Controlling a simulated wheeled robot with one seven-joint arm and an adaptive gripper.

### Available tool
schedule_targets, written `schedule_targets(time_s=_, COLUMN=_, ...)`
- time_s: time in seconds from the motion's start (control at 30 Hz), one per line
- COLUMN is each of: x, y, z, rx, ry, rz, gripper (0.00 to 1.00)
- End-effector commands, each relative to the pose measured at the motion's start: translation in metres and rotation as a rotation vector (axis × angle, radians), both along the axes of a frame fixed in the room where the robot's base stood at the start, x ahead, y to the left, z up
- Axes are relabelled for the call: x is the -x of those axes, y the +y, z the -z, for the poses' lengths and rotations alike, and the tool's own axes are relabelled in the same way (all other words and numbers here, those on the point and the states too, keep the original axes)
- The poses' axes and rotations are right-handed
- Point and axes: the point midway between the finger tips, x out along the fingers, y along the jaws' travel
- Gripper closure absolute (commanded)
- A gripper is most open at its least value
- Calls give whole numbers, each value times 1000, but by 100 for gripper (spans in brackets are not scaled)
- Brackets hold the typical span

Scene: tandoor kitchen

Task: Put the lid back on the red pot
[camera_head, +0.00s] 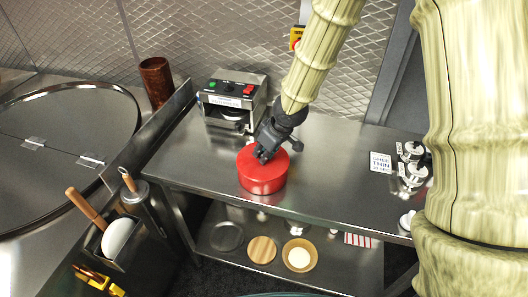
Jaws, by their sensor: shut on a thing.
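The red pot (263,181) stands on the steel counter below my gripper. A flat red top, which looks like its lid (277,164), covers the pot. I cannot tell whether the lid rests fully on the rim or is held just above it. My gripper (262,155) reaches down from above and is shut at the middle of the lid. Its fingers hide the part that they hold, likely the lid's knob.
A steel appliance (233,98) with buttons stands behind the pot. Several small shakers (412,165) and a sign (381,162) stand on the right of the steel counter (330,170). A brown cup (156,80) stands at the left.

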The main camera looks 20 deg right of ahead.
Motion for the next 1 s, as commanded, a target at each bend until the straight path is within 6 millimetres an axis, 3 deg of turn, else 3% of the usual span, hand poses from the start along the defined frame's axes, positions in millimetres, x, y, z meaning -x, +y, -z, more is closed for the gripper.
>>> schedule_targets(time_s=0.4, x=0, y=0, z=0, rx=0, ry=0, rz=1, gripper=100)
schedule_targets(time_s=0.43, x=0, y=0, z=0, rx=0, ry=0, rz=1, gripper=79)
schedule_targets(time_s=0.53, x=0, y=0, z=0, rx=0, ry=0, rz=1, gripper=60)
schedule_targets(time_s=0.77, x=0, y=0, z=0, rx=0, ry=0, rz=1, gripper=57)
schedule_targets(time_s=0.9, x=0, y=0, z=0, rx=0, ry=0, rz=1, gripper=36)
schedule_targets(time_s=1.0, x=0, y=0, z=0, rx=0, ry=0, rz=1, gripper=36)
